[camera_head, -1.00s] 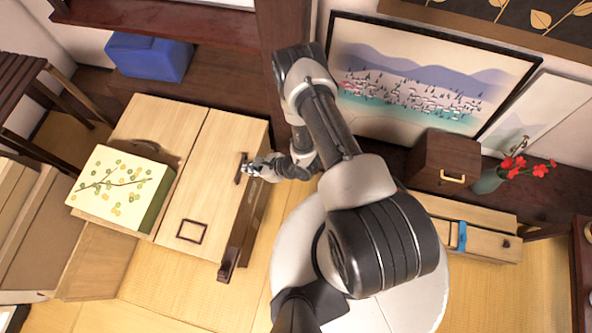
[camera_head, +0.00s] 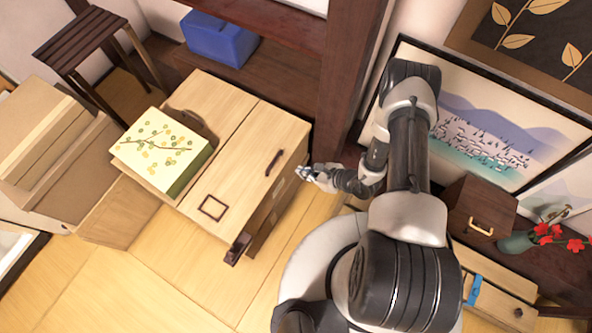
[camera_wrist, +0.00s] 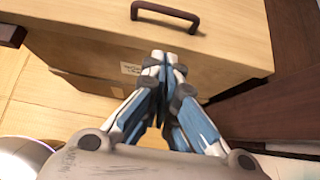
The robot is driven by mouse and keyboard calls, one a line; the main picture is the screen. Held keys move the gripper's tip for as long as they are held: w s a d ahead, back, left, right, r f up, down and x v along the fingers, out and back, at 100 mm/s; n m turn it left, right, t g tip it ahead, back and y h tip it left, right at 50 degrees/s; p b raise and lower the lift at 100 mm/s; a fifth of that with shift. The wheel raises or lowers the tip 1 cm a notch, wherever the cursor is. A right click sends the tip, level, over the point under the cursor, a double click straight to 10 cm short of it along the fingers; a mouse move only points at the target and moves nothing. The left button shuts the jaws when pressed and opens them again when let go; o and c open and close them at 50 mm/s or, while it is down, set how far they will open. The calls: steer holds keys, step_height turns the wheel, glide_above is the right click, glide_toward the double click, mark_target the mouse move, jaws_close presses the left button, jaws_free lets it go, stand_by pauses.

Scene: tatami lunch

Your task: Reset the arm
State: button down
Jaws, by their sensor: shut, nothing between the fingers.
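My gripper (camera_head: 306,173) is at the right side of the light wooden cabinet (camera_head: 240,140), apart from it and with nothing in it. In the wrist view my gripper (camera_wrist: 164,62) has its fingers closed together, below a dark handle (camera_wrist: 166,14) on the cabinet's pale wooden surface. The same handle shows in the head view (camera_head: 274,162). My arm reaches up from the base and bends back down toward the gripper.
A patterned box (camera_head: 162,150) sits on the cabinet's left part. Behind are a blue bin (camera_head: 222,40) and a dark post (camera_head: 348,70). On the right are a framed picture (camera_head: 490,120), a small dark drawer box (camera_head: 480,210) and red flowers (camera_head: 560,236). Tatami floor (camera_head: 160,270) is open in front.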

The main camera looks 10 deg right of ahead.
steer(key=shift+p+v, duration=0.35)
steer(key=shift+v, duration=1.55)
steer(key=shift+a, duration=0.1)
steer(key=w+a+r+n+g+y, duration=0.1)
steer(key=w+a+r+n, duration=0.2)
steer(key=r, duration=0.6)
steer(key=w+r+n+g+y, duration=0.1)
steer(key=w+r+n, duration=0.25)
steer(key=r, duration=0.65)
steer(key=s+a+r+n+g, duration=0.2)
steer(key=r+n, duration=0.2)
steer(key=r, duration=0.3)
steer(key=s+a+r+n+g, duration=0.1)
steer(key=s+r+n, duration=0.25)
steer(key=r, duration=0.45)
steer(key=s+d+r+n+t+h, duration=0.1)
steer(key=s+d+r+n+h, duration=0.4)
steer(key=s+r, duration=0.3)
steer(key=s+d+r+n+t+h, duration=0.2)
steer(key=s+d+r+n+h, duration=0.2)
steer(key=s+r, duration=0.4)
step_height(320, 180, up, 2)
steer(key=shift+d+r+n+h, duration=0.1)
steer(key=shift+d+n+h, duration=0.4)
steer(key=shift+n, duration=0.7)
steer(key=shift+s+a, duration=0.1)
steer(key=shift+a, duration=0.15)
